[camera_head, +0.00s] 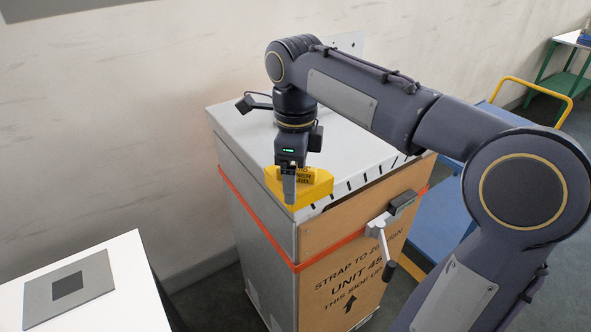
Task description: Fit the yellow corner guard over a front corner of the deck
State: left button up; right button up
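The yellow corner guard (316,187), with dark lettering on it, is at the near left front corner of the deck (352,150). The deck is the light grey top of a tall cabinet. I cannot tell whether the guard rests on the corner or hangs just above it. My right gripper (289,190) points down at the guard, with one dark finger in front of its near edge. The other finger is hidden, so its grip is unclear. My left gripper is not in view.
The cabinet has a brown printed front panel (345,270), a red strap (262,228) and a protruding lever handle (383,232). A white table with a grey plate (90,275) is at lower left. A blue cart (440,215) with a yellow handle is at right. A wall stands behind.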

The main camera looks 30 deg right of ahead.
jog(key=shift+f+b, duration=0.9)
jog(key=shift+f, duration=0.55)
jog(key=o, duration=0.9)
notch_tip(320, 180, up, 8)
jog(key=shift+f, duration=0.1)
